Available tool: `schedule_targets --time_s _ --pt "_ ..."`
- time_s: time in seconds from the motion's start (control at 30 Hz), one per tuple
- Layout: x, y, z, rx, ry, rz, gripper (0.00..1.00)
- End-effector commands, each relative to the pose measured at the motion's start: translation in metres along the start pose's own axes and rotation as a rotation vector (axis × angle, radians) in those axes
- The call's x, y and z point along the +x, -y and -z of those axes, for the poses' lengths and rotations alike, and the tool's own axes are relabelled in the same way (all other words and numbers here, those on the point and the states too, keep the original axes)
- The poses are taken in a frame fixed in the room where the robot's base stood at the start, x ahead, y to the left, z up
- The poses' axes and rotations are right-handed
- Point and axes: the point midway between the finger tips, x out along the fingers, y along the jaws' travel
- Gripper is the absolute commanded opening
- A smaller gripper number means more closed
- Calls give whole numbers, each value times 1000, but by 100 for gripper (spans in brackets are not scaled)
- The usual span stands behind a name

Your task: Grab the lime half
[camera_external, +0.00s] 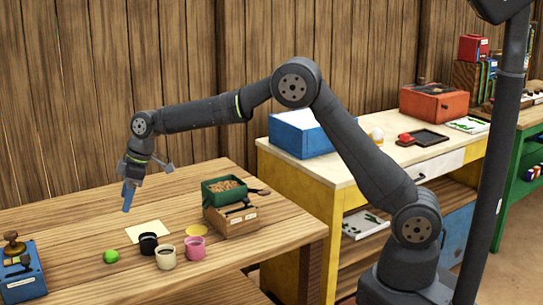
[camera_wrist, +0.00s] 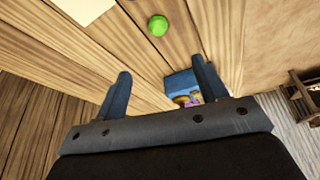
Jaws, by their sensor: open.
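The lime half (camera_external: 111,256) is a small bright green round thing on the wooden table, left of the cups in the external view. In the wrist view the lime half (camera_wrist: 158,25) lies at the top, beyond the fingertips. My gripper (camera_external: 127,197) hangs above the table, behind the lime half and apart from it. In the wrist view my gripper (camera_wrist: 163,75) has its two blue fingers spread wide with nothing between them. Whether the lime's cut face is up or down cannot be told.
A black cup (camera_external: 148,244), a cream cup (camera_external: 166,258) and a pink cup (camera_external: 195,248) stand right of the lime. A pale paper sheet (camera_external: 146,231) lies behind them. A blue box with weights (camera_external: 22,275) is at the front left. A green tray (camera_external: 222,192) sits at the right.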

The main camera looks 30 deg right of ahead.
Motion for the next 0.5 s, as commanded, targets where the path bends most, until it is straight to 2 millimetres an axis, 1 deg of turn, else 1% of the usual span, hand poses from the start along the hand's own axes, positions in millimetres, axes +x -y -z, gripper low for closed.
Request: schedule_targets --time_s 0.03,0.17,0.5 --pt "7 -5 -3 19 -6 9 66" --pt "24 -7 -4 33 -13 19 66" --pt "97 -6 -3 31 -12 17 66"
